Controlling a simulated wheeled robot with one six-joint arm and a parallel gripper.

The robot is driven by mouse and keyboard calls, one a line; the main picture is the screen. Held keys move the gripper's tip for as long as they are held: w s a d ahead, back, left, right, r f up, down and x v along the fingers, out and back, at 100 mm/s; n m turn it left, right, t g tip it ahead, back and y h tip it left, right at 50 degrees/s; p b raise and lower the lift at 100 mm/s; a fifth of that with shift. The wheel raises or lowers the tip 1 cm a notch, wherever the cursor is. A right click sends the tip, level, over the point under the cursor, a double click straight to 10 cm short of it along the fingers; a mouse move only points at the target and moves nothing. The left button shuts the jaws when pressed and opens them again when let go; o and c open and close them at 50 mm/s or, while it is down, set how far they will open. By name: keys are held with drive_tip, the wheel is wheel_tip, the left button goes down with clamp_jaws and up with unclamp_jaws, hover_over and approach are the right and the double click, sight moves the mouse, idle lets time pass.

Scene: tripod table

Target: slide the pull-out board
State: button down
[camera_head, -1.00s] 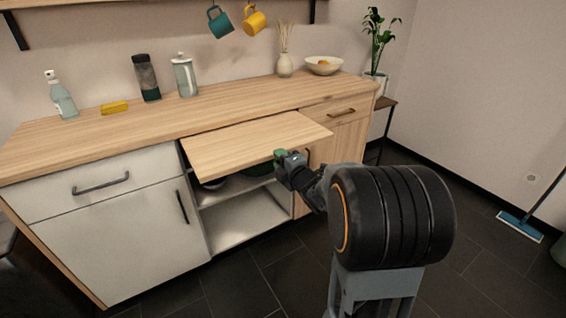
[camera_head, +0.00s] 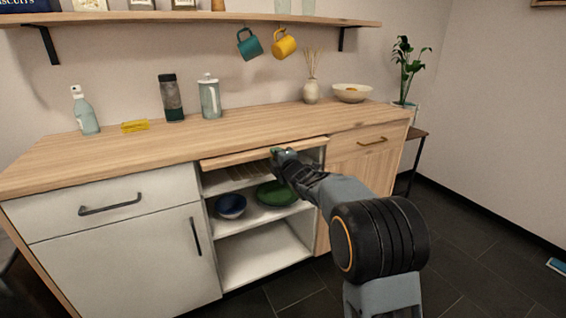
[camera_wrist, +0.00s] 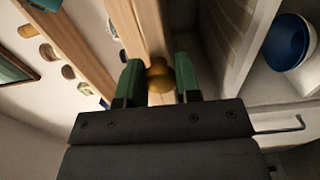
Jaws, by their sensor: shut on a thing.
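The pull-out board (camera_head: 235,158) is a light wooden board under the counter, above the open shelves. Only its front edge and a thin strip of its top show in the head view, close to the counter's front. My gripper (camera_head: 281,154) is at the right part of that front edge. In the wrist view, the green fingers of my gripper (camera_wrist: 160,84) are shut on a round brass knob (camera_wrist: 159,76) on the board's edge (camera_wrist: 150,30). The arm hides part of the edge in the head view.
A blue bowl (camera_head: 230,206) and a green dish (camera_head: 277,194) stand on the shelf below. The counter (camera_head: 140,143) carries a spray bottle (camera_head: 84,112), jars and a yellow sponge. A drawer handle (camera_head: 111,204) sticks out at left.

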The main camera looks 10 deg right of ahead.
drive_tip(key=shift+w+a, duration=0.1)
drive_tip(key=shift+w, duration=0.05)
drive_tip(key=c, duration=0.8)
unclamp_jaws()
drive_tip(key=p+v, duration=0.2)
drive_tip(key=v, duration=1.1)
drive_tip(key=shift+s, duration=0.4)
drive_tip(key=shift+c, duration=0.2)
